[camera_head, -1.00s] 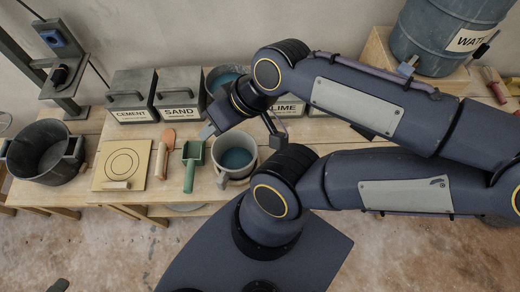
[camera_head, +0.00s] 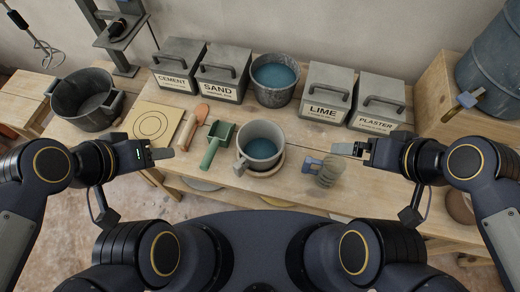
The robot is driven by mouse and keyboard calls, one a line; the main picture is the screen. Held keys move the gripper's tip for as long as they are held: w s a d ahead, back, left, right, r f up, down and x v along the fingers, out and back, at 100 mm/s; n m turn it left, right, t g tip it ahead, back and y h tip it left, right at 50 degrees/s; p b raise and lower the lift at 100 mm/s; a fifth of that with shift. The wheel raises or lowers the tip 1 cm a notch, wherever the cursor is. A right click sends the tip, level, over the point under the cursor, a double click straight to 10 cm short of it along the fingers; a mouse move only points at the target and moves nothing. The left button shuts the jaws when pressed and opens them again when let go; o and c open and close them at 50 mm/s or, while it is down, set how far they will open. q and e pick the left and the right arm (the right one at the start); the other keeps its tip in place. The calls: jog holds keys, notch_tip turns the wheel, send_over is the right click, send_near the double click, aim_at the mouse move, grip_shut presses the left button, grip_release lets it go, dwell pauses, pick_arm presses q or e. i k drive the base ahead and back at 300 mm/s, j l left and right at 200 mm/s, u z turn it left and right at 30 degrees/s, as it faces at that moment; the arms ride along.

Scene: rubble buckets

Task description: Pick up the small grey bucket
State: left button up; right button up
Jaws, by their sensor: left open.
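A green scoop (camera_head: 216,145) and an orange-bladed trowel (camera_head: 194,122) lie left of the small bucket. A brush (camera_head: 327,170) is to its right. A large dark tub (camera_head: 87,99) stands far left. Boxes labelled cement (camera_head: 177,66), sand (camera_head: 223,72), lime (camera_head: 322,95) and plaster (camera_head: 380,104) line the back.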

aim_at(261, 142)
jog(key=z, duration=2.45)
jog(key=k+u, duration=0.1)
jog(key=u, duration=0.4)
jog(key=j+u, duration=0.15)
jog(key=u, duration=0.3)
jog(key=k+j+u, duration=0.1)
jog(key=u, duration=0.4)
jog(key=j+u, duration=0.1)
jog(key=u, duration=0.4)
jog(key=k+l+z, duration=0.45)
jog(key=i+l, duration=0.1)
